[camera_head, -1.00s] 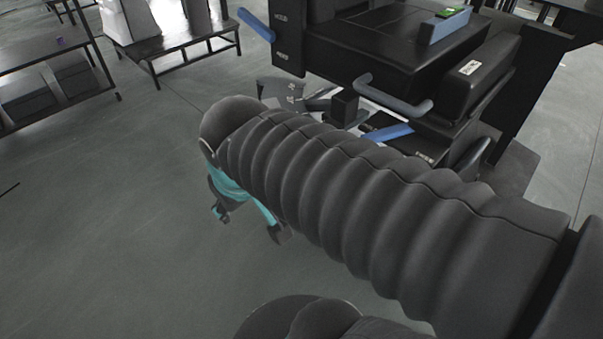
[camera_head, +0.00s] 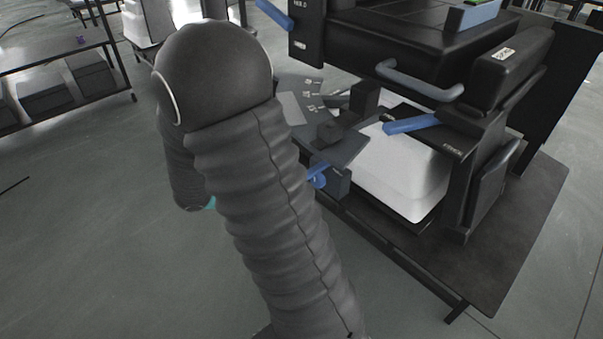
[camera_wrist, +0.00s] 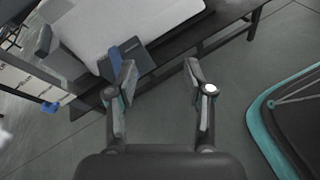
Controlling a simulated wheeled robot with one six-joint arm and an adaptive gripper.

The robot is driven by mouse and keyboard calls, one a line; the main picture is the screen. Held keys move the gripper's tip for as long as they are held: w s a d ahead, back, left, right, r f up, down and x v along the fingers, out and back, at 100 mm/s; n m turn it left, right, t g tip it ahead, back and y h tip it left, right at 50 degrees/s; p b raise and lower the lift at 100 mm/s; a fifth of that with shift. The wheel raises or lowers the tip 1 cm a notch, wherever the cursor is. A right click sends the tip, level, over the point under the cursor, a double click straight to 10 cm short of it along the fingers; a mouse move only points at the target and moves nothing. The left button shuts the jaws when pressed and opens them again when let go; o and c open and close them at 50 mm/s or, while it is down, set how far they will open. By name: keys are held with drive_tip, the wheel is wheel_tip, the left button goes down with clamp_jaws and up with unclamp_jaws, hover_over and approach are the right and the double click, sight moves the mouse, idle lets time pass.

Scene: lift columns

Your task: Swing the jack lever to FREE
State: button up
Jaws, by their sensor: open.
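Several blue handles show on the black machine in the head view; the lettering is too small to tell which is the jack lever. One blue lever (camera_head: 411,124) sticks out left from a labelled black plate (camera_head: 455,140). A small blue piece (camera_head: 318,180) sits lower left, partly behind my arm. Another blue handle (camera_head: 274,14) is at the top. In the wrist view my gripper (camera_wrist: 158,68) is open and empty. A blue bar (camera_wrist: 115,60) beside a black plate lies close to its left finger; I cannot tell whether they touch. In the head view my arm hides the gripper.
A white block (camera_head: 405,175) sits in the machine above a dark base plate (camera_head: 510,235). A grey curved handle (camera_head: 420,82) juts out above it. A dark rack (camera_head: 60,45) stands at the far left. The floor at left is clear. A teal-edged dark shape (camera_wrist: 275,115) shows in the wrist view.

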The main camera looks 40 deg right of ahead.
sight(309, 172)
drive_tip(key=w+f+n+t+h+b, duration=0.2)
drive_tip(key=w+f+n+t+h, duration=0.2)
drive_tip(key=w+f+n, duration=0.55)
drive_tip(key=d, duration=0.4)
drive_tip(key=d+m, duration=0.1)
drive_tip(key=d, duration=0.4)
drive_tip(key=d+f+m+b, duration=0.1)
drive_tip(key=d, duration=0.4)
drive_tip(key=shift+s+t, duration=0.25)
drive_tip(key=shift+t, duration=0.15)
clamp_jaws()
